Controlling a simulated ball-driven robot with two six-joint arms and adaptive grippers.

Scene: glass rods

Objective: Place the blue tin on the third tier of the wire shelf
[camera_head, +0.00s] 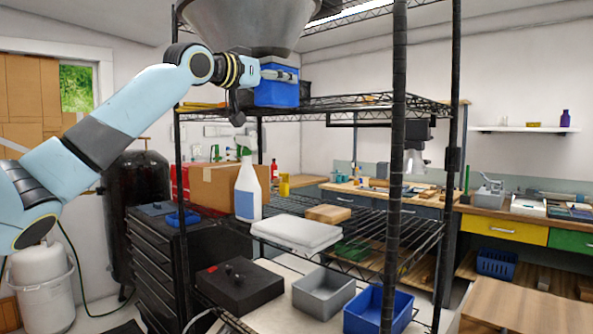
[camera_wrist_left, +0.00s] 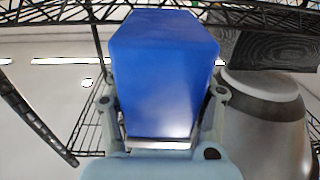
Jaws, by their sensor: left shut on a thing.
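The blue tin (camera_head: 277,93) is a box-shaped block in the head view. My left gripper (camera_head: 276,74) is shut on its upper part, coming in from the left. In the left wrist view the tin (camera_wrist_left: 163,75) fills the middle, with a finger on each side. The black wire shelf (camera_head: 370,103) has several tiers. The tin is at the height of its third tier from the bottom, near that tier's left part. I cannot tell whether its base touches the wires. My right gripper is not in view.
A large grey metal vessel (camera_head: 245,22) is close above my left gripper. Dark posts (camera_head: 398,150) stand at the shelf's front and sides. Below are a spray bottle (camera_head: 247,190), a cardboard box (camera_head: 222,187) and bins (camera_head: 323,293).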

